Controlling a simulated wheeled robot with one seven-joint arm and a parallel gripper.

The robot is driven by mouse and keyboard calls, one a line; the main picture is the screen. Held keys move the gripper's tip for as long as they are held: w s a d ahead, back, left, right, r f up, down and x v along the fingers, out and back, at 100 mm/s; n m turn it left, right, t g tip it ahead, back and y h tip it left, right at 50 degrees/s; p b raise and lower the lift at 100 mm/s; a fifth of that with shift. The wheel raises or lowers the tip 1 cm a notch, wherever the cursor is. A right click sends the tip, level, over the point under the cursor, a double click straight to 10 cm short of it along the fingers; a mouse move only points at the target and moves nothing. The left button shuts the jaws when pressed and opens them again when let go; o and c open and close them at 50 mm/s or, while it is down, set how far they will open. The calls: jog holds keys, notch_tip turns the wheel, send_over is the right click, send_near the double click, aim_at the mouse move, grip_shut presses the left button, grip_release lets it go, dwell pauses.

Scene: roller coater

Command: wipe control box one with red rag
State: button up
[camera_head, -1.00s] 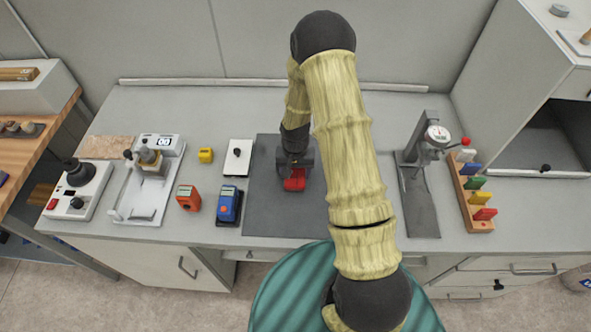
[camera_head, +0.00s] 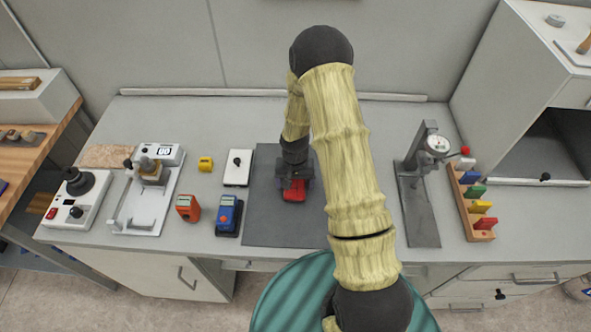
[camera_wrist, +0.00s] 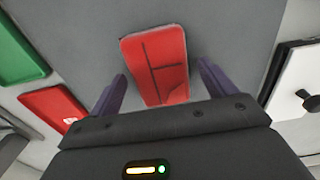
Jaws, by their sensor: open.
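The red rag (camera_head: 293,195) is a flat red rectangle on the dark grey mat (camera_head: 265,220). In the wrist view the rag (camera_wrist: 157,65) shows dark crossing lines and lies between my fingers, with a gap on each side. My gripper (camera_wrist: 160,85) is open and empty, pointing down over the rag; in the head view it (camera_head: 293,178) partly covers the rag. Two white boxes could be control box one, and I cannot tell which: one with a black joystick and red switch (camera_head: 90,197) at far left, and a small one with a black knob (camera_head: 238,180) beside the mat.
Orange (camera_head: 187,207) and blue (camera_head: 228,213) devices stand left of the mat. A gauge stand (camera_head: 420,215) and a rack of coloured pieces (camera_head: 475,225) are at right. In the wrist view, green (camera_wrist: 18,55) and red (camera_wrist: 55,110) flat pieces lie left of the rag.

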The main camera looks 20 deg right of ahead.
aim_at(296, 185)
jog(key=shift+w+r+b, duration=0.1)
jog(key=shift+r+b, duration=0.25)
jog(key=shift+r, duration=0.15)
notch_tip(296, 185, up, 16)
jog(key=b, duration=0.4)
jog(key=shift+r+b, duration=0.25)
jog(key=shift+b, duration=0.1)
jog(key=shift+d, duration=0.1)
jog(key=s+r+n+t, duration=0.2)
jog(key=s+n, duration=0.1)
jog(key=s, duration=1.2)
jog(key=shift+r+n+t, duration=0.3)
jog(key=shift+r, duration=0.05)
jog(key=shift+a, duration=0.2)
